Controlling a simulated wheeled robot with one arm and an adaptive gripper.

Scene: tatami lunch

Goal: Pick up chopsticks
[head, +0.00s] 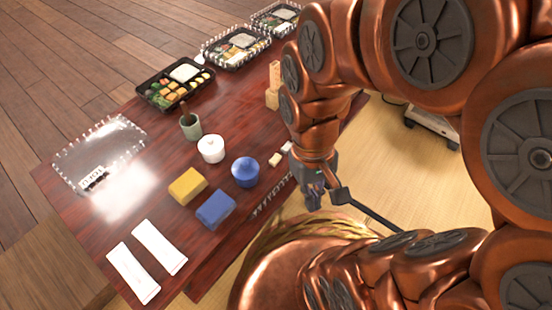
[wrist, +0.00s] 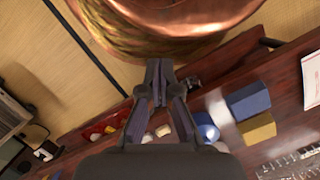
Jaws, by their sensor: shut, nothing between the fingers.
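I cannot make out bare chopsticks in either view. Two flat white paper packets, a left one (head: 132,272) and a right one (head: 159,247), lie side by side at the near left of the table; I cannot tell what they hold. A white packet also shows at the right edge of the wrist view (wrist: 312,78). My gripper (head: 314,200) is shut and empty. It hangs beside the table's near right edge, well to the right of the packets. Its fingers show in the wrist view (wrist: 159,82), touching nothing I can see.
The dark red table (head: 225,105) bears a yellow box (head: 187,186), a blue box (head: 215,209), a blue lidded pot (head: 245,171), a white pot (head: 211,149), a green cup (head: 190,127), a clear lid (head: 98,150) and a bento box (head: 174,82). Tatami (head: 420,165) lies right.

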